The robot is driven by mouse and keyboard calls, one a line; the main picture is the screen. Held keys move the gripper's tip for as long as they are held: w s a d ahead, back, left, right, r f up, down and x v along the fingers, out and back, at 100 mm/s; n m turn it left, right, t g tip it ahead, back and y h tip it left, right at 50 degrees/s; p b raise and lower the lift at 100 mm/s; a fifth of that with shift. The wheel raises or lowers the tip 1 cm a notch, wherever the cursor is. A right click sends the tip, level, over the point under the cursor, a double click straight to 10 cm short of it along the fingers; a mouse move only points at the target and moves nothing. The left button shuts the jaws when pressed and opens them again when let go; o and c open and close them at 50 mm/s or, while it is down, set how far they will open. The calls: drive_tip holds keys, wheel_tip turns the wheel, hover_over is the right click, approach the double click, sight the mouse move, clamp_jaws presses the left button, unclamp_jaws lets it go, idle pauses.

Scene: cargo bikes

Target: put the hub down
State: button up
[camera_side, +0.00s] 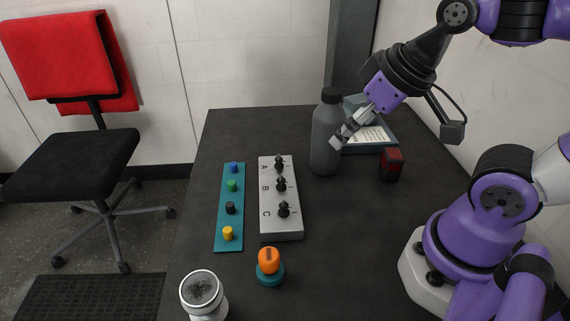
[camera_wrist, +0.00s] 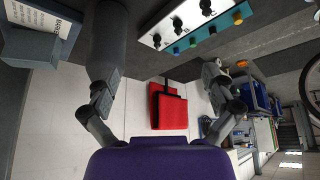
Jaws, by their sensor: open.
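No part is marked as a hub. Black knobbed parts (camera_side: 281,184) stand upright on a grey block (camera_side: 281,224) lettered A, B and C, one by each letter. I cannot tell whether one of these is the hub. My gripper (camera_side: 343,138) is above the table at the upper right, tilted down and left, in front of or beside the grey bottle (camera_side: 325,140). In the wrist view my gripper (camera_wrist: 161,85) has its fingers spread wide with nothing between them. The lettered block (camera_wrist: 168,22) shows beyond at the top.
A teal strip (camera_side: 228,244) with several coloured pegs lies left of the block. An orange and teal piece (camera_side: 268,264) and a silver canister (camera_side: 203,294) stand at the front. A red block (camera_side: 391,164) and a blue-grey labelled box (camera_side: 383,118) are right of the bottle.

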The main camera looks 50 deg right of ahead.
drive_tip(key=m+g+y, duration=0.5)
drive_tip(key=m+y, duration=0.7)
drive_tip(key=m, duration=0.4)
approach(203, 296)
drive_tip(key=f, duration=0.1)
drive_tip(key=w+d+f, duration=0.1)
drive_tip(key=f, duration=0.1)
drive_tip(key=shift+w+d+f, duration=0.2)
drive_tip(key=shift+w+d, duration=0.15)
drive_tip(key=shift+d, duration=0.05)
drive_tip(key=a+f, duration=0.1)
drive_tip(key=a, duration=0.2)
drive_tip(key=a+f+m+y, duration=0.1)
drive_tip(key=a, duration=0.2)
drive_tip(key=a+f+m, duration=0.1)
drive_tip(key=a+f, duration=0.1)
drive_tip(key=a, duration=0.2)
drive_tip(key=shift+a, duration=0.1)
drive_tip(key=c, duration=1.5)
